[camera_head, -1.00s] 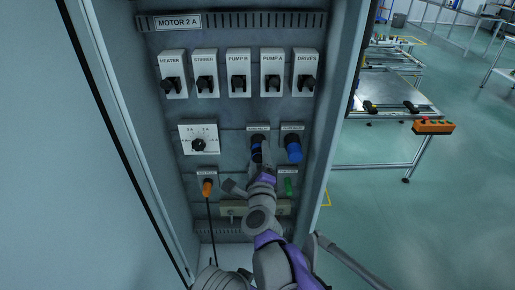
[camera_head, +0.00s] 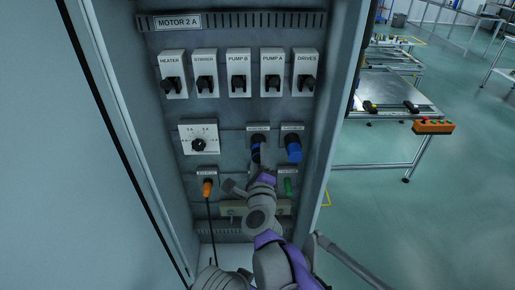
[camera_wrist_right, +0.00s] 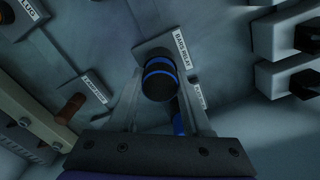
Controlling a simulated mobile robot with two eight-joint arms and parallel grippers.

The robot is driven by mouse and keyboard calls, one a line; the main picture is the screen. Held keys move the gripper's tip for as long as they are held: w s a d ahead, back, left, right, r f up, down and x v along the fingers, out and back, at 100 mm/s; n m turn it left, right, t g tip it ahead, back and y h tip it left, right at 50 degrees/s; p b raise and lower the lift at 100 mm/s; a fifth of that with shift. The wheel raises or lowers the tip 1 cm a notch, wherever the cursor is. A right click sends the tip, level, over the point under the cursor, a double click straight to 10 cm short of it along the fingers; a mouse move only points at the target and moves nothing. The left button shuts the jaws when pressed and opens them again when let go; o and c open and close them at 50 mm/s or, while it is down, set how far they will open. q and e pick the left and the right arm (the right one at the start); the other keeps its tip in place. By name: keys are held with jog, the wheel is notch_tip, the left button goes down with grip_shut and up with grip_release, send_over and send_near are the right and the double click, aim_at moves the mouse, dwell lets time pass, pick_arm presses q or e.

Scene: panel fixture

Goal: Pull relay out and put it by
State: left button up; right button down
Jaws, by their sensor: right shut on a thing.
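The relay is a black cylinder with blue rings (camera_wrist_right: 158,78), under a label ending in RELAY, on the cabinet's back panel. In the head view the relay (camera_head: 257,140) shows just above my right gripper (camera_head: 258,160), partly hidden by it. In the right wrist view the fingers of my right gripper (camera_wrist_right: 158,100) lie on both sides of the relay, shut on it. The relay appears to be at its mount; any gap behind it is hidden. My left gripper is not in view.
A blue-capped part (camera_head: 293,149) sits close to the right of the relay. An orange plug (camera_head: 207,187) with a black cable, a green part (camera_head: 288,186) and a dial (camera_head: 199,145) are near. Switches (camera_head: 238,78) line the top. A ledge (camera_head: 232,208) runs below. Cabinet walls bound both sides.

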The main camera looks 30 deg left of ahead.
jog(key=shift+s, duration=0.1)
jog(key=shift+s+d, duration=0.2)
jog(key=shift+s, duration=0.1)
jog(key=shift+v, duration=2.3)
dwell(0.6)
send_near(259, 157)
jog(key=shift+a, duration=0.1)
dwell(0.4)
jog(key=shift+f, duration=0.1)
